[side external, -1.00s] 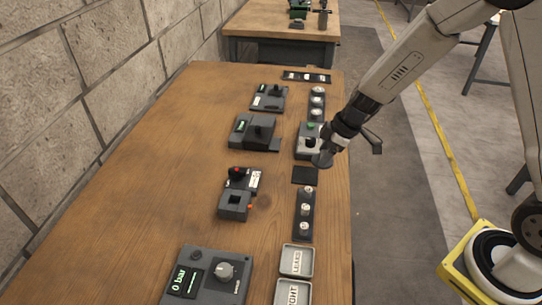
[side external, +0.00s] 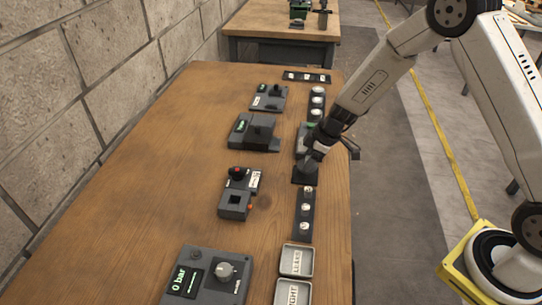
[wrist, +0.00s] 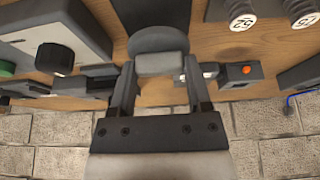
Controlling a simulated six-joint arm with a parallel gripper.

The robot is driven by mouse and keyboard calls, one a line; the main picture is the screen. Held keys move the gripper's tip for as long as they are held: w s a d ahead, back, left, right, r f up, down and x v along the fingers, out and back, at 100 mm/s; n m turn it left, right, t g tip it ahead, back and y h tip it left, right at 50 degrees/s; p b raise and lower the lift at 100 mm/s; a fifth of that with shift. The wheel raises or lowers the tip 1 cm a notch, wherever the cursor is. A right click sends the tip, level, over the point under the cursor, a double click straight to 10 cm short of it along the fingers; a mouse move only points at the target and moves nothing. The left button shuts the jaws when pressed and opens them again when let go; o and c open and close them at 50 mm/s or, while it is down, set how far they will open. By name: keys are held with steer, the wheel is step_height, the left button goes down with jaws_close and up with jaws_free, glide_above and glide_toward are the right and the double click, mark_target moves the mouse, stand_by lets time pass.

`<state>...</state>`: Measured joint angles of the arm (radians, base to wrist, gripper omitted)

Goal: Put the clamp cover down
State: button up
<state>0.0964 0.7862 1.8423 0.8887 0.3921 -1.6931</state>
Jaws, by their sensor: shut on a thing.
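The clamp cover is a dark grey round disc with a block-like grip on top. My gripper (side external: 310,157) is shut on that grip, and the clamp cover (side external: 305,168) is over the black square pad (side external: 304,181) near the table's right edge. In the wrist view the clamp cover (wrist: 158,39) is between the fingers of my gripper (wrist: 163,70), with part of the black pad (wrist: 152,12) beyond it. I cannot tell whether the disc touches the pad.
A rack of round pieces (side external: 305,222) stands just in front of the pad. A grey device with a green button (side external: 300,143) is just behind it, partly hidden by my arm. Two labelled trays (side external: 296,260) lie at the front. The wooden table's (side external: 150,170) left side is clear.

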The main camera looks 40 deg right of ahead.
steer(key=shift+w+f, duration=0.2)
steer(key=shift+f, duration=1.5)
steer(key=shift+f, duration=0.1)
steer(key=o, duration=1.3)
steer(key=shift+v, duration=6.15)
steer(key=shift+s, duration=0.15)
